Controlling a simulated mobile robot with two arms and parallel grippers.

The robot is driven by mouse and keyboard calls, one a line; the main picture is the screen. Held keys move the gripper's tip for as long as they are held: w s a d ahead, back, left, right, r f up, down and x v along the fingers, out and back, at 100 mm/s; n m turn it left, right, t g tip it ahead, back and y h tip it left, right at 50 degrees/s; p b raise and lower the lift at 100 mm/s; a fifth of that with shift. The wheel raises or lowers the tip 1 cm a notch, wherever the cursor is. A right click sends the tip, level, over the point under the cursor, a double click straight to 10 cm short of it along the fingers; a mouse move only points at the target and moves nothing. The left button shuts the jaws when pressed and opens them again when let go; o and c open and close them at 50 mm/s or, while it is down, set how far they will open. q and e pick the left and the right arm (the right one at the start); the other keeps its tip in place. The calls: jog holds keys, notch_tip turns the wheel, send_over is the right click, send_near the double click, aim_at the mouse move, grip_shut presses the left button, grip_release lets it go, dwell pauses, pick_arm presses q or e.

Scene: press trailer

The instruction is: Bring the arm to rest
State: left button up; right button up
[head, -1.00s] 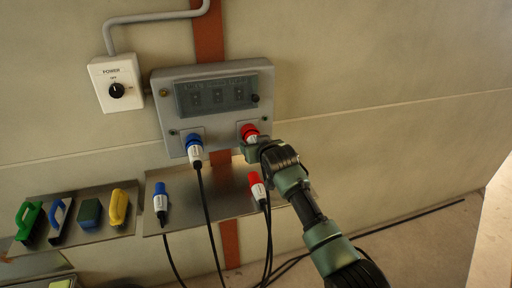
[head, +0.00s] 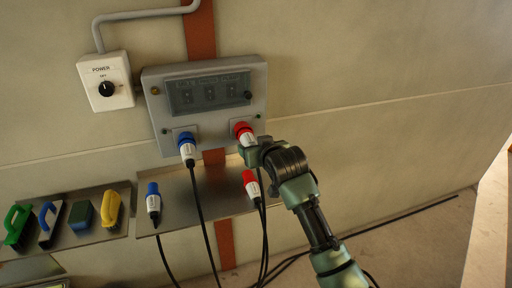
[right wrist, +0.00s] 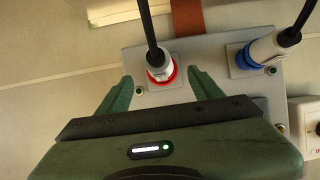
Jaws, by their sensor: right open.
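My right gripper (head: 250,150) is at the lower right of the grey socket panel, beside the red plug (head: 243,133). In the right wrist view, my right gripper (right wrist: 160,90) is open, with its two fingers apart on either side of the red plug (right wrist: 160,70). The red plug sits at its socket, its dark cable running away from the panel. Whether the fingers touch it I cannot tell. My left gripper is not in view.
The blue plug (head: 187,148) sits in the panel (head: 155,90). A loose blue plug (head: 153,200) and a loose red plug (head: 251,185) are at a metal shelf (head: 183,212). A power switch box (head: 107,82) is at upper left.

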jog(key=s+d+f+m+g+h, duration=0.1)
jog(key=s+d+f+g, duration=0.1)
jog(key=s+d+f, duration=0.55)
jog(key=s+d+f+g+h, duration=0.1)
jog(key=s+d+f+g, duration=0.15)
jog(key=s+f, duration=0.85)
jog(key=s+d+f+g+h, duration=0.15)
jog(key=s+d, duration=0.25)
jog(key=s, duration=0.5)
jog(key=s+d+f+g, duration=0.1)
jog(key=s+d+g, duration=0.15)
jog(key=s, duration=0.65)
jog(key=s+d+f+g, duration=0.1)
jog(key=s+d, duration=0.3)
jog(key=s, duration=0.5)
notch_tip(320, 180, down, 27)
jog(key=b, duration=0.3)
jog(key=s+d+f+g+b, duration=0.2)
jog(key=s+d+f, duration=0.1)
jog(key=s+f, duration=1.5)
notch_tip(320, 180, down, 3)
jog(key=shift+s+r, duration=0.15)
jog(key=shift+r, duration=0.05)
